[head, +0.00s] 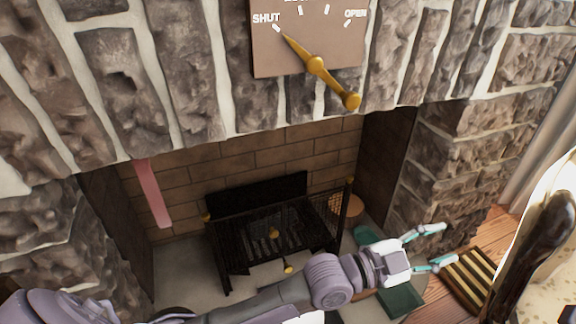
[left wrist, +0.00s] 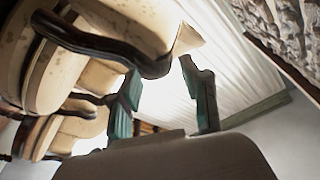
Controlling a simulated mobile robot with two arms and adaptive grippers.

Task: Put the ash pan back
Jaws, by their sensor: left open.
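My left gripper (head: 445,246) is open and empty, held in front of the right side of the fireplace; its two teal-tipped fingers also show apart in the left wrist view (left wrist: 160,70). A black grate (head: 275,222) stands in the firebox with a mesh guard and brass knobs. A lower brass knob (head: 288,268) sits at its front bottom; whether it belongs to an ash pan I cannot tell. A dark green tray-like thing (head: 400,302) lies on the hearth below my gripper, partly hidden by my arm; it may be the ash pan. My right gripper is not in view.
A brass lever (head: 317,66) on a plate points to SHUT. A pink strip (head: 153,192) hangs at the firebox's left. A slatted wooden rack (head: 468,280) lies on the floor at right. A chair (head: 545,240) stands at far right, near my gripper. Stone walls flank the opening.

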